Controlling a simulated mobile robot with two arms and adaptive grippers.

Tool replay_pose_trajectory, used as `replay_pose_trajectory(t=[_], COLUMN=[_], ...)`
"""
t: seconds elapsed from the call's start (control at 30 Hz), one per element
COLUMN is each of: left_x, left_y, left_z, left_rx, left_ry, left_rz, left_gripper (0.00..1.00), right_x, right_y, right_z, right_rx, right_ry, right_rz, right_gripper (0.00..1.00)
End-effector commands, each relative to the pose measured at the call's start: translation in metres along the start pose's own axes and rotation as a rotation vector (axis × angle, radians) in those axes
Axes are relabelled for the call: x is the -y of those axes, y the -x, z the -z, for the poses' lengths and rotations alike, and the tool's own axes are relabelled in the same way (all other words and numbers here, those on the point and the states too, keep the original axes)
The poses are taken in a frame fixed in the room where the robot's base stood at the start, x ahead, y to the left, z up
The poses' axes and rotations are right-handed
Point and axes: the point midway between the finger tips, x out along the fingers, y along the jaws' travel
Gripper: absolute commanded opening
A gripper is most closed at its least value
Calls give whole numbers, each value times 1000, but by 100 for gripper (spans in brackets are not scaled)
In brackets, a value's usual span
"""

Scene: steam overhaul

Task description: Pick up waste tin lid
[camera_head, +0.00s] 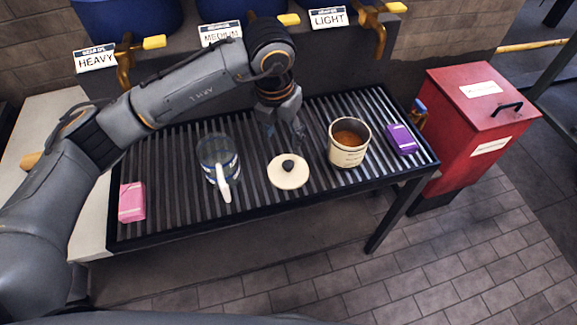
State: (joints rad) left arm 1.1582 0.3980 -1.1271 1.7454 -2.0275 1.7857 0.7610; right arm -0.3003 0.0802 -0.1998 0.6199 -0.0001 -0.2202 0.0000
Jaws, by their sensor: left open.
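The waste tin lid (287,174) is a round cream disc with a black knob, lying on the slatted black rack. The waste tin (346,155) is a cream can just to its right, uncovered, with brown stuff inside. My left gripper (285,136) is open and empty, pointing down above the rack behind the lid, apart from it. Its arm reaches in from the left across the picture. My right gripper is not in view.
A clear jug (216,162) with a pale handle stands left of the lid. A pink block (132,202) and a purple block (402,139) lie on the rack (180,213). Taps under blue drums line the back. A red bin (474,125) stands right of the rack.

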Motion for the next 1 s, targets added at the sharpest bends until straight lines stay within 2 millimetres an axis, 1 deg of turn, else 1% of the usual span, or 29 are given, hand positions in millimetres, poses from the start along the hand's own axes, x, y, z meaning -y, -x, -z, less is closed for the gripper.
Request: replay_pose_trajectory(t=[0.03, 0.1, 0.2, 0.3, 0.53, 0.67, 0.8, 0.9, 1.0], left_x=[0, 1, 1, 2, 3, 5, 4, 4, 4], left_y=[-12, -26, -44, -58, -74, -93, -112, -117, -118], left_z=[2, 2, 1, 1, 1, 1, 1, 0, 0], left_rx=[-6, -6, -5, -4, -4, -5, -3, -1, 0], left_ry=[0, 0, 0, -1, -2, -2, -3, -3, -3], left_rz=[1, 3, 3, 4, 5, 6, 5, 6, 6], left_gripper=[53, 53, 53, 53, 53, 53, 53, 53, 53], right_x=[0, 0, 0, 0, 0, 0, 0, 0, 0], right_y=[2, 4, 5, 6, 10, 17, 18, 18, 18], right_z=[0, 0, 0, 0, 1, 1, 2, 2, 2], right_rx=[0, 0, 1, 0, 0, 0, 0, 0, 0], right_ry=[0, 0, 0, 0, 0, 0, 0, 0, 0], right_rz=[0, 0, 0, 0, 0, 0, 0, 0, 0], right_gripper=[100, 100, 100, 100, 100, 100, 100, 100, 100])
